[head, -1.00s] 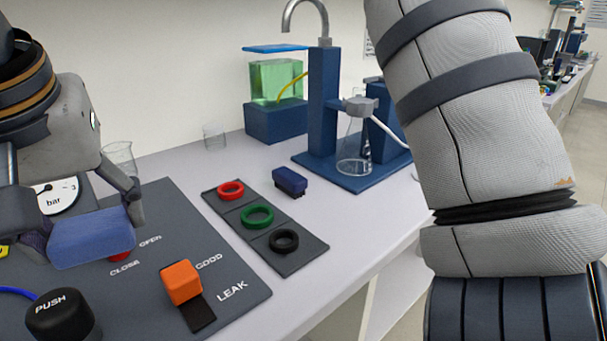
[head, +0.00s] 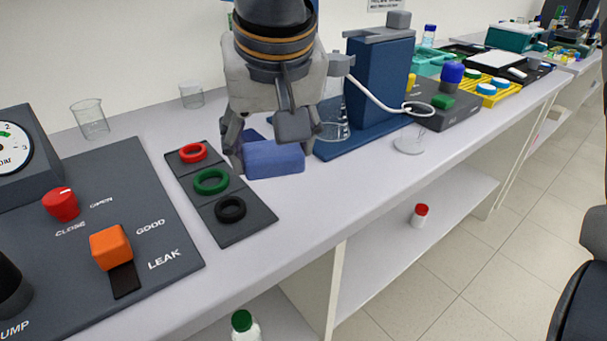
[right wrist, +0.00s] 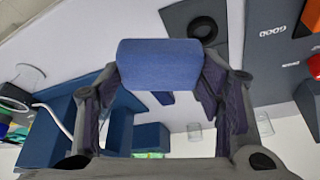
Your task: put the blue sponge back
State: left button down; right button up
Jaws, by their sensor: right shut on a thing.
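The blue sponge (head: 274,160) is a soft blue block. My right gripper (head: 262,145) is shut on it, with the fingers coming down from above in the head view. The sponge is right of the ring tray, over the bench; I cannot tell whether it touches the bench. The right wrist view shows the sponge (right wrist: 160,64) between the fingers. A small dark blue piece (right wrist: 163,97) shows just beyond it, mostly hidden by the sponge. My left gripper is not in view.
A dark tray (head: 245,227) with red, green and black rings lies left of the sponge. The panel (head: 178,268) with an orange switch (head: 110,246) is further left. A blue stand (head: 380,85) with a flask is behind right. The bench front (head: 320,200) is clear.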

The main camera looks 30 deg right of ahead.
jog(key=w+d+f, duration=0.1)
jog(key=d+f, duration=0.1)
jog(key=w+d+f, duration=0.1)
jog(key=d+f, duration=0.1)
jog(key=w+d+f, duration=0.2)
jog(key=f, duration=0.1)
jog(key=shift+d, duration=0.1)
notch_tip(320, 180, down, 3)
jog(key=shift+d+f, duration=0.1)
jog(key=o, duration=1)
jog(key=shift+f, duration=0.15)
jog(key=v, duration=1.2)
jog(key=shift+r, duration=0.25)
